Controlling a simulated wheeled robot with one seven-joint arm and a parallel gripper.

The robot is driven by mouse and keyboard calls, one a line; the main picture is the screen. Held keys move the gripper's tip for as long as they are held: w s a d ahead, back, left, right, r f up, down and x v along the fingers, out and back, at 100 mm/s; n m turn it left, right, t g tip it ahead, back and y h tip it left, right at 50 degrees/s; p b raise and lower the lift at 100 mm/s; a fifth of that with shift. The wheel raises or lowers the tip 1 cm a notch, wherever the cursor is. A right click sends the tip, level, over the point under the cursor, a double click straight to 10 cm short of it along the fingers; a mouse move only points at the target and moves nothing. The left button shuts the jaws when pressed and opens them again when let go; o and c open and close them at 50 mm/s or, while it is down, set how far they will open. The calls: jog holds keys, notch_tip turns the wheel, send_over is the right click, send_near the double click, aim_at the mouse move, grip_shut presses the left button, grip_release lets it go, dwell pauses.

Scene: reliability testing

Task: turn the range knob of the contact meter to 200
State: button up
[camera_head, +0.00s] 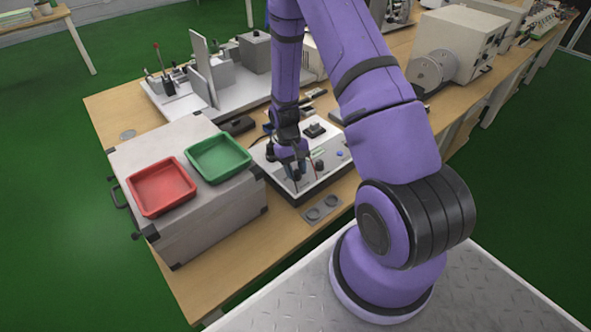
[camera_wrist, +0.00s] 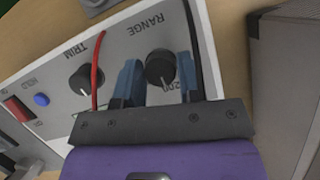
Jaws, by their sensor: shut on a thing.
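The contact meter (camera_head: 331,163) is a low box with a white top panel on the bench, partly hidden by my arm in the head view. In the wrist view its panel (camera_wrist: 122,48) shows a black range knob (camera_wrist: 160,67) under the word RANGE, and a partly covered number by my gripper. A small white mark shows on the knob's side toward my gripper. My gripper (camera_head: 294,172) is down at the panel. In the wrist view its blue fingers (camera_wrist: 160,80) stand on both sides of the range knob, shut on it.
A black trim knob (camera_wrist: 86,81), a blue button (camera_wrist: 41,99) and a red switch (camera_wrist: 19,108) are beside it. A red lead (camera_wrist: 97,70) and a black lead (camera_wrist: 193,40) run close to my fingers. A grey case with red (camera_head: 162,187) and green (camera_head: 219,157) trays stands left.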

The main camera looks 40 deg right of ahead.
jog(key=shift+m, duration=0.3)
jog(key=o, duration=0.9)
jog(key=v, duration=1)
jog(key=shift+w+d+r, duration=0.1)
jog(key=shift+d+r, duration=0.05)
jog(key=shift+r, duration=0.25)
